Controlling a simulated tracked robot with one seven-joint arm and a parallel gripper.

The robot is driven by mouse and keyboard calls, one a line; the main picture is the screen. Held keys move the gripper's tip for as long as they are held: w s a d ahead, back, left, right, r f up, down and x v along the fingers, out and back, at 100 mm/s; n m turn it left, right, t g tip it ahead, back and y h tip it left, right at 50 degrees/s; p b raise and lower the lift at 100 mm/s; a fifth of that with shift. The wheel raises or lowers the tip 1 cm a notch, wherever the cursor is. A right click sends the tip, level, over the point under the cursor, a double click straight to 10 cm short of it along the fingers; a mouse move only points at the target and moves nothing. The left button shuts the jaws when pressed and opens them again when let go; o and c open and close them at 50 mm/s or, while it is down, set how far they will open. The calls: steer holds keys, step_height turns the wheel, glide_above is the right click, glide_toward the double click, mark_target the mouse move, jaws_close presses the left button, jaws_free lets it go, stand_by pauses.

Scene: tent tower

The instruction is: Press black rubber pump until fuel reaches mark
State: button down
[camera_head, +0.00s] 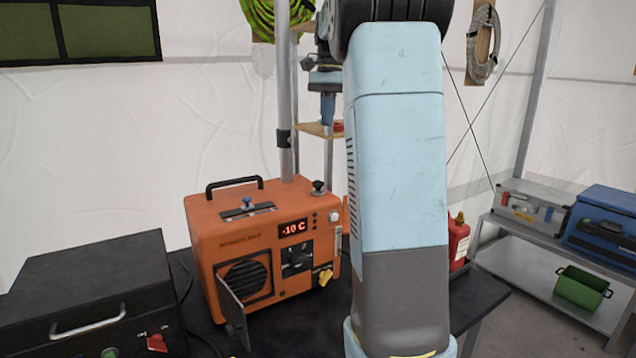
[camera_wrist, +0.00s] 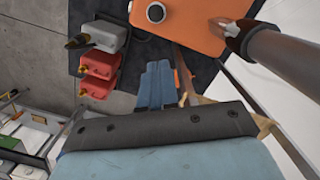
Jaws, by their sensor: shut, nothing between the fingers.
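An orange heater (camera_head: 245,235) stands on a dark table, its display reading -10 C. A small black knob on a metal base, possibly the rubber pump (camera_head: 318,187), is on its top right corner. In the wrist view the heater (camera_wrist: 195,22) is at the top edge, with a round black part (camera_wrist: 155,12) on it. My gripper (camera_head: 327,120) is above and behind the heater's right end, apart from it, pointing down. Its blue fingers (camera_wrist: 157,68) are together and empty. I cannot make out a fuel level or mark.
A small wooden shelf (camera_head: 310,129) on the poles is close to my gripper. Red canisters (camera_wrist: 98,66) and a grey one (camera_wrist: 106,36) stand beside the heater. A black case (camera_head: 85,285) is left of it. A metal pole (camera_head: 284,90) rises behind.

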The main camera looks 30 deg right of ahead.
glide_toward(318, 186)
steer(key=w+d+r, duration=0.1)
steer(key=w, duration=0.1)
steer(key=shift+s+d+r, duration=0.1)
steer(key=shift+r, duration=0.1)
steer(key=shift+f, duration=0.15)
steer(key=shift+s+a+f, duration=0.1)
steer(key=shift+a+f, duration=0.05)
steer(key=shift+f, duration=1.55)
steer(key=shift+s+a+f, duration=0.1)
steer(key=shift+a+f, duration=0.05)
steer(key=shift+f, duration=1.5)
steer(key=shift+f, duration=0.85)
steer(key=shift+w+d+r, duration=0.25)
steer(key=shift+w+d, duration=0.15)
steer(key=shift+d, duration=0.25)
steer(key=shift+w+d+r, duration=0.3)
steer(key=shift+w+d, duration=0.15)
steer(key=shift+d, duration=0.2)
steer(key=shift+r, duration=0.1)
